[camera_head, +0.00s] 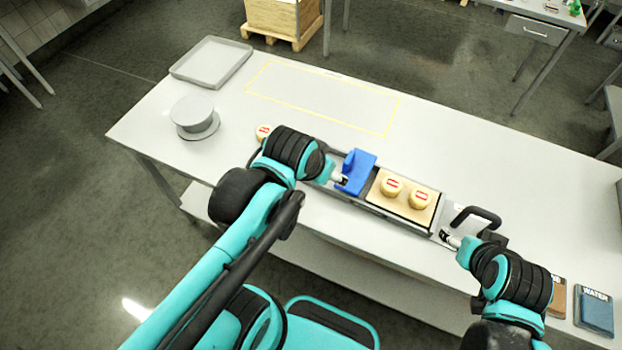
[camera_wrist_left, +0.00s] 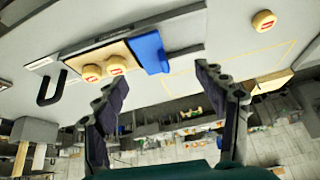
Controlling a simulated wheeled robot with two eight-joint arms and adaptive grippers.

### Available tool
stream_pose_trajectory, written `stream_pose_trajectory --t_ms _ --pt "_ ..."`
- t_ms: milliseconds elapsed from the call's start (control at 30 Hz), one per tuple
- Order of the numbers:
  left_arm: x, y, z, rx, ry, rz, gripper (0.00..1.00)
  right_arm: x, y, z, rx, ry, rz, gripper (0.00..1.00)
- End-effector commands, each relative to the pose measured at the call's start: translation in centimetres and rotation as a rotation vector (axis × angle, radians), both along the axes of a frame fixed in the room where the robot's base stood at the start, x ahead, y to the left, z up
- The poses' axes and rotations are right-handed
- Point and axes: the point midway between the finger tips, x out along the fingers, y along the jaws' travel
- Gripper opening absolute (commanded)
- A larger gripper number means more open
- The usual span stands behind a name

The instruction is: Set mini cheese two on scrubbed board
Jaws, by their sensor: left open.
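Two small round yellow cheeses with red labels (camera_head: 391,187) (camera_head: 419,198) stand side by side on the wooden board (camera_head: 399,209). They also show on the board (camera_wrist_left: 112,53) in the left wrist view. A third small cheese (camera_head: 263,132) sits apart on the table, partly behind my left arm; the left wrist view shows it whole (camera_wrist_left: 264,20). I cannot tell which is cheese two. My left gripper (camera_head: 340,180) is open and empty, beside the blue block (camera_head: 357,168) left of the board. My right gripper (camera_head: 450,238) is by a black handle; its jaws are too small to read.
The board and blue block sit in a long grey frame. A black handle (camera_head: 477,216) rises right of it. A grey tray (camera_head: 211,62) and a round grey pedestal (camera_head: 193,115) stand at the left. A yellow outlined area (camera_head: 320,95) behind is empty. Packets (camera_head: 595,312) lie at the right.

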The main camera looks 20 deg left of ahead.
Motion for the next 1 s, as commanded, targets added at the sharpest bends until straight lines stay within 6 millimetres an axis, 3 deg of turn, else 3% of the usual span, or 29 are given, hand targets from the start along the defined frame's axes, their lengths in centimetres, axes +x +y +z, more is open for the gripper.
stream_pose_trajectory --t_ms 33,200,633,767,1000 --pt "-1.1 0.6 -0.5 -0.012 -0.026 0.033 0.71 0.0 0.0 0.0 0.000 0.000 0.000 0.69" --pt "-2.6 1.6 -1.4 -0.039 -0.084 0.102 0.71 0.0 0.0 0.0 0.000 0.000 0.000 0.69" --pt "-2.8 1.8 -2.0 -0.044 -0.094 0.114 0.71 0.0 0.0 -0.5 0.000 0.000 0.000 0.69" --pt "-2.8 1.8 -4.3 -0.043 -0.093 0.113 0.71 0.0 0.0 -2.7 0.000 0.000 0.000 0.69" --pt "-2.8 1.7 -10.2 -0.043 -0.093 0.113 0.71 0.0 0.0 -8.7 0.000 0.000 0.000 0.69"
